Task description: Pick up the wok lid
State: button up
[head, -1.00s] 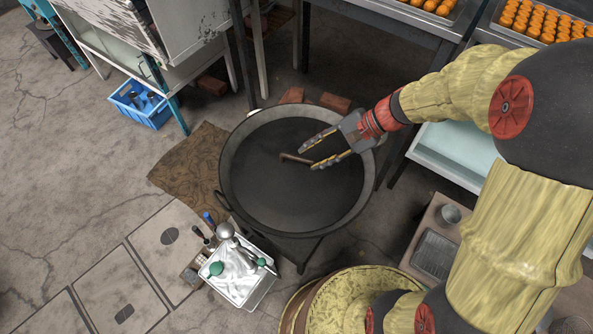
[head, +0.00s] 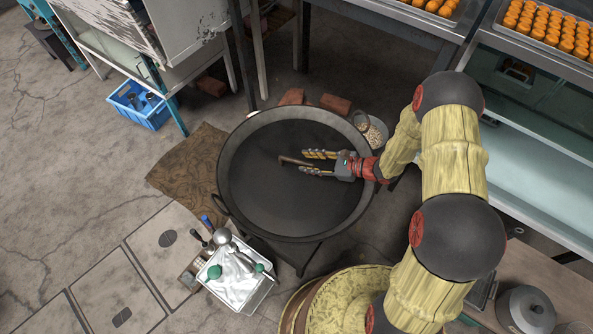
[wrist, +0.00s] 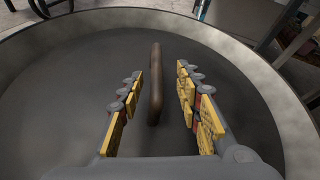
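The wok lid (head: 262,195) is a dark, round disc sitting inside the rim of the large wok (head: 228,150). Its brown bar handle (head: 286,160) shows near the middle of the lid, partly between my fingers. My gripper (head: 304,161) reaches in from the right over the lid, with its yellow-padded fingers spread. In the wrist view, the handle (wrist: 155,88) stands between the two open fingers (wrist: 159,74), with a gap visible on both sides. The handle's near end is close to the palm; the height of the fingers above the lid is hard to tell.
A white tray with utensils (head: 236,280) stands at the wok's lower left. A bowl of pale bits (head: 376,134) sits by its right rim. A brown mat (head: 185,165) lies to the left. Tables with orange food trays (head: 550,30) stand at the back right. A lidded pot (head: 526,310) is lower right.

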aim_at(301, 161)
jog(key=b+x, duration=0.1)
jog(key=x, duration=0.2)
jog(key=shift+s+a+f+b, duration=0.2)
jog(key=shift+a+b, duration=0.15)
jog(key=shift+a, duration=0.15)
jog(key=shift+w+a, duration=0.3)
jog(key=shift+a, duration=0.15)
jog(key=shift+c, duration=0.2)
jog(key=c, duration=0.8)
grip_shut()
